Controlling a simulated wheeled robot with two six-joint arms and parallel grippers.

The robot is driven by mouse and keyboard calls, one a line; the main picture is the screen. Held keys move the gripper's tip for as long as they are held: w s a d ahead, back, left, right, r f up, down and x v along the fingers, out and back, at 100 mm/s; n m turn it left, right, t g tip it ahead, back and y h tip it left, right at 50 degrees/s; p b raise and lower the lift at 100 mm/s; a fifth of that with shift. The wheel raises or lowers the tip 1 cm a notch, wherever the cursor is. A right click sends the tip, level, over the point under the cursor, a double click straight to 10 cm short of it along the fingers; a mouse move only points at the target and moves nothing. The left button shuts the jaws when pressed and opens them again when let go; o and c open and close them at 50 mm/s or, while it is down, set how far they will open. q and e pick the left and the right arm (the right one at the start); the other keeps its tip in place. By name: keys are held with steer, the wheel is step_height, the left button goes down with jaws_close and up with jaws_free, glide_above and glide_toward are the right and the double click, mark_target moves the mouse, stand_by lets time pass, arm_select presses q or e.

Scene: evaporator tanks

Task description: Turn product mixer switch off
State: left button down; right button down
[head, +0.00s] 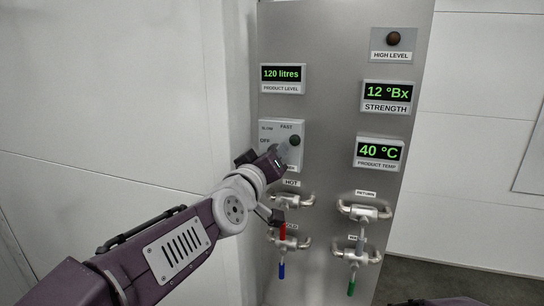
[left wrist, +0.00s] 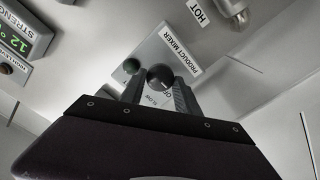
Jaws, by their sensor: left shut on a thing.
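The product mixer switch box (head: 270,130) is a grey plate on the steel panel, with SLOW, FAST and OFF labels and a dark round lamp (head: 295,140) at its right. My left gripper (head: 280,152) reaches it from the lower left and hides the knob in the head view. In the left wrist view the black round knob (left wrist: 160,77) lies between the two fingers of my left gripper (left wrist: 158,92), which is shut on it. The PRODUCT MIXER label (left wrist: 181,52) and a dark green lamp (left wrist: 131,66) show beside it. The knob's pointing direction cannot be told.
Below the box are hot valve pipes (head: 293,201) and valves with red (head: 283,232), blue (head: 282,270) and green (head: 351,288) handles. The return pipe (head: 364,212) is to the right. Displays for level (head: 282,74), strength (head: 388,92) and temperature (head: 379,151) sit above and to the right.

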arm_select(q)
steer(key=shift+f, duration=0.1)
steer(key=c, duration=0.9)
jaws_free()
steer(key=p+v, duration=0.9)
